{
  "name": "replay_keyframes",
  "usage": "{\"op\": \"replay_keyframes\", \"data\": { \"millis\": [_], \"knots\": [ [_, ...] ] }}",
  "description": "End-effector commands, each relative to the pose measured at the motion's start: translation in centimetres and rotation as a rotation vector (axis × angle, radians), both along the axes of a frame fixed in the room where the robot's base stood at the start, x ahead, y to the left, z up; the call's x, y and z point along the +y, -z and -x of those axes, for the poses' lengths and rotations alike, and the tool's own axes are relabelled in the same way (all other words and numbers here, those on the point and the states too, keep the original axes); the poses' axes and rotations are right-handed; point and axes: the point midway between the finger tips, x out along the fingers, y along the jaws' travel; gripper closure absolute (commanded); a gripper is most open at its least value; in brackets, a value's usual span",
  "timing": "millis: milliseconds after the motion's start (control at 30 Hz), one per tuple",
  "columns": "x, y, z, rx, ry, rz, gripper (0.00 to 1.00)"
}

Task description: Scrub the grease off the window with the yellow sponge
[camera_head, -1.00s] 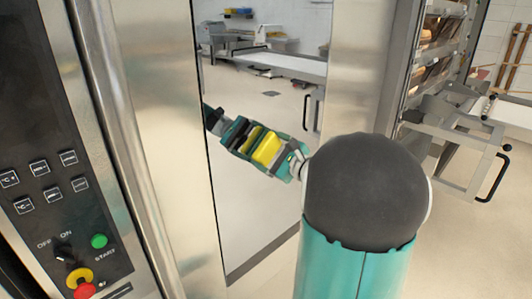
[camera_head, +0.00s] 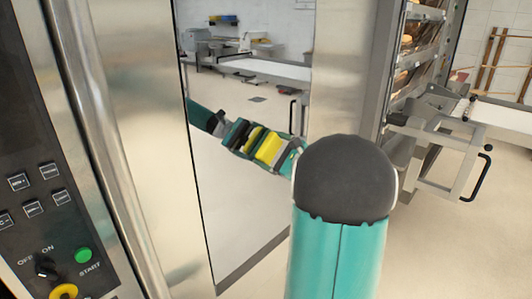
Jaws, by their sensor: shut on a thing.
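The window (camera_head: 232,205) is a tall reflective pane in the steel oven front, mirroring the room. My gripper (camera_head: 288,157) is at the pane, partly behind my dark arm joint, and is shut on the yellow sponge (camera_head: 269,149). The sponge faces the pane. Just left of it, a second yellow strip and teal arm look like their mirror image in the glass. A dark band lies between the sponge and its image, and I cannot tell whether the sponge touches the glass. I cannot make out any grease on the pane.
A steel door panel and vertical handle (camera_head: 105,150) stand left of the pane, beside a control panel (camera_head: 35,215) with a green button. At the right are a bread rack (camera_head: 412,60) and a steel frame with a black handle (camera_head: 478,178). Some floor is clear.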

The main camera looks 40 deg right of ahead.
Motion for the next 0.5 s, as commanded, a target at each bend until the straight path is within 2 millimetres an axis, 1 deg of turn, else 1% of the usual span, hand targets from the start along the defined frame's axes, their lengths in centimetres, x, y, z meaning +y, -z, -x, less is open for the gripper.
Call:
{"op": "replay_keyframes", "data": {
  "millis": [233, 500],
  "knots": [
    [-1.0, 0.0, 0.0, 0.000, 0.000, 0.000, 0.32],
    [-3.2, 0.0, -0.3, 0.000, 0.000, 0.000, 0.32]
  ]
}}
